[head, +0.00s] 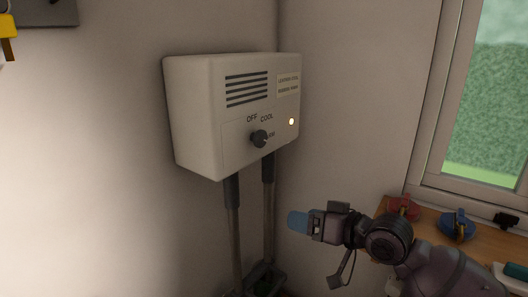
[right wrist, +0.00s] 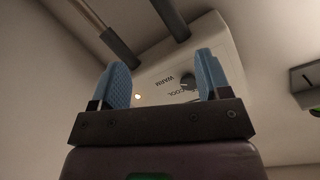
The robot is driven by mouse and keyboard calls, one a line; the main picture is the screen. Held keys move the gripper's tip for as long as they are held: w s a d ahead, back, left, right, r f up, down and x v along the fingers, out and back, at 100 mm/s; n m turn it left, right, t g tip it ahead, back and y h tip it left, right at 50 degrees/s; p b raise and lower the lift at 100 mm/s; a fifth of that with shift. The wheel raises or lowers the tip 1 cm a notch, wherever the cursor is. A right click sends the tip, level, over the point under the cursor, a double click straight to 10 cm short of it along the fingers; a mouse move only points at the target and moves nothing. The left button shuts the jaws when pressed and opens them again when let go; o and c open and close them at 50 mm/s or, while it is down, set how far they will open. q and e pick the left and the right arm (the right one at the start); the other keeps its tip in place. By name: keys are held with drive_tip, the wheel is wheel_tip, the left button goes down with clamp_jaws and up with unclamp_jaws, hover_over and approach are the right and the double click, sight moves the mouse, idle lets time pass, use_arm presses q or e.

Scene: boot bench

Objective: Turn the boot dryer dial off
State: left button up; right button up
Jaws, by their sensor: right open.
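The boot dryer (head: 225,110) is a cream box on the wall, with a dark round dial (head: 259,138) low on its front. OFF and COOL are printed above the dial; the label at its right is partly covered. I cannot tell which label the dial points to. A small indicator light (head: 291,121) glows. My right gripper (head: 298,222) is open and empty, below and right of the box, apart from the dial. In the right wrist view the dial (right wrist: 188,82) shows beyond and between the blue fingers (right wrist: 162,82). My left gripper is out of view.
Two grey pipes (head: 234,215) run down from the box. A wooden bench (head: 485,240) under the window at right holds a red item (head: 403,208) and a blue item (head: 457,224). Free space lies in front of the box.

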sight(263, 140)
drive_tip(key=w+r+t+y, duration=0.1)
drive_tip(key=w+r+y, duration=0.35)
drive_tip(key=r, duration=0.85)
drive_tip(key=shift+h, duration=0.95)
drive_tip(key=x, duration=1.2)
drive_tip(key=shift+w+d, duration=0.2)
drive_tip(key=c, duration=0.9)
